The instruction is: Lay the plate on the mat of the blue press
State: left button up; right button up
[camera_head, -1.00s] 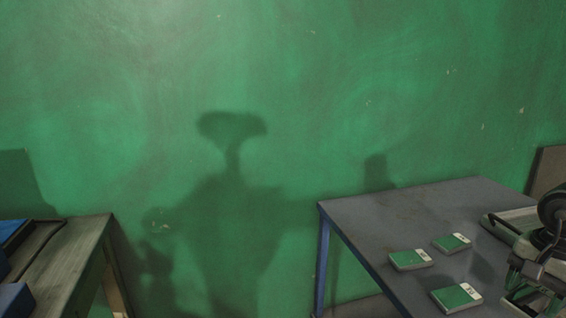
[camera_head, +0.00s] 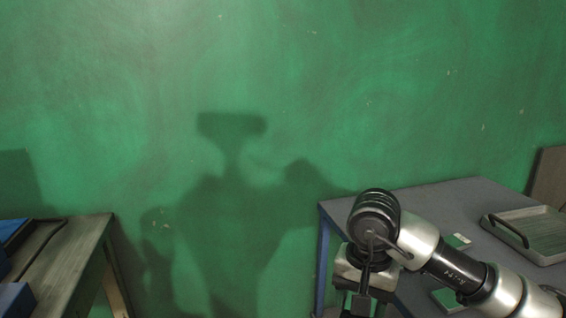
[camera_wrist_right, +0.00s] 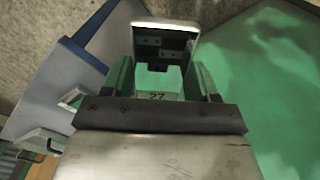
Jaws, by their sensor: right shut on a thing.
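My right gripper (camera_head: 362,302) hangs low in the head view, in front of the left edge of the grey table. Much of this plate is hidden by the jaws. Blue parts (camera_head: 14,298), likely of the blue press, show at the far left on a wooden table, cut off by the picture's edge. I cannot make out its mat for sure. My left gripper is not in view.
The grey table (camera_head: 440,194) holds green plates with white labels, one behind my arm (camera_head: 457,241) and one beside it (camera_head: 443,298). A handled tray (camera_head: 540,232) stands at the right. Open floor space separates this table from the wooden table (camera_head: 75,245).

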jog(key=s+a+f+n, duration=0.2)
jog(key=s+f+n, duration=0.2)
jog(key=f+n, duration=0.4)
jog(key=w+d+m, duration=0.2)
jog(key=d+m, duration=0.1)
jog(key=d, duration=0.5)
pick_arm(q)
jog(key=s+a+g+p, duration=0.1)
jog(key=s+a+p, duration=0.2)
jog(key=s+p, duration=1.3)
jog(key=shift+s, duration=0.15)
pick_arm(e)
jog(key=s+r, duration=0.8)
jog(key=r, duration=0.3)
jog(key=shift+r, duration=0.2)
jog(key=shift+s, duration=0.1)
